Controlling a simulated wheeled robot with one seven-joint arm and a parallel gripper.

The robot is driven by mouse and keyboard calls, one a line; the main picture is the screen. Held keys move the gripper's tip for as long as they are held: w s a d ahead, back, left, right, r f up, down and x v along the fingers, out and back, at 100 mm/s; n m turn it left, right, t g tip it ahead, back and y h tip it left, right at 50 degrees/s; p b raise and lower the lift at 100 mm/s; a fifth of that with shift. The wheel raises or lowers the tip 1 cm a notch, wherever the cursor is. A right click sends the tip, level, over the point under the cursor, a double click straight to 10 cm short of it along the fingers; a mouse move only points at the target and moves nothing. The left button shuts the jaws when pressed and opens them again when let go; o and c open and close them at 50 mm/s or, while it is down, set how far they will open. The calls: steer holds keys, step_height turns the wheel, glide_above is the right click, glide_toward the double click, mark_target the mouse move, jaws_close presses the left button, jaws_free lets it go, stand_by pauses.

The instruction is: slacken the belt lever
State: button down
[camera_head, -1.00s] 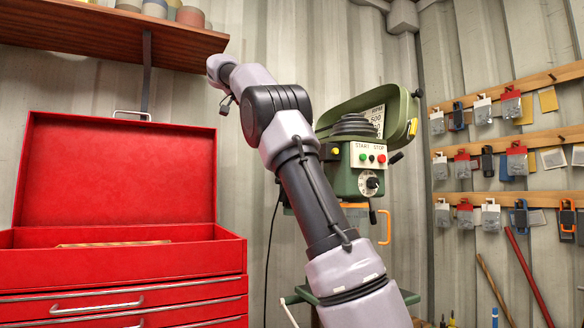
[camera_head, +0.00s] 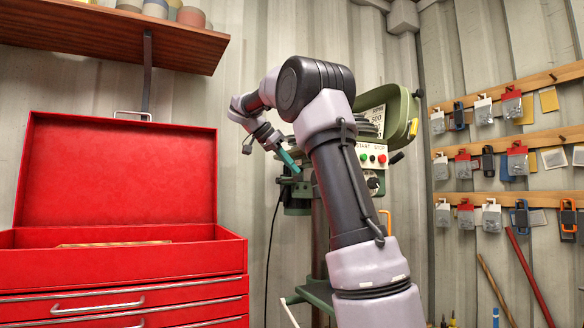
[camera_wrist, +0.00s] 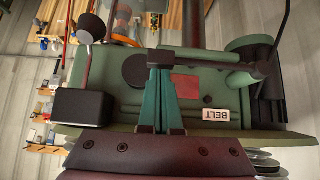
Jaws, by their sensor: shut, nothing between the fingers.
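The green drill press (camera_head: 404,110) stands behind my arm in the head view, its front partly hidden. In the wrist view its green body (camera_wrist: 110,75) carries a white BELT label (camera_wrist: 215,115). In the head view my gripper (camera_head: 294,167) points down at the left of the press.
A red tool chest (camera_head: 120,262) with its lid up stands at the left. A wooden shelf (camera_head: 110,35) with pots hangs above it. Boards with hung packets (camera_head: 515,200) line the right wall. Bare wall lies between chest and press.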

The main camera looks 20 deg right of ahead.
mark_target(296, 179)
steer(key=shift+f, duration=0.15)
stand_by(0.3)
steer(key=f, duration=0.1)
steer(key=s+f+t, duration=0.1)
steer(key=shift+d+f+m, duration=0.1)
steer(key=shift+f+m, duration=0.3)
steer(key=w+f+m+t, duration=0.2)
steer(key=w+f+t, duration=0.2)
steer(key=f, duration=0.7)
steer(key=shift+a+f+t, duration=0.2)
steer(key=shift+f+t, duration=0.05)
steer(key=shift+t, duration=0.05)
steer(key=shift+r, duration=0.1)
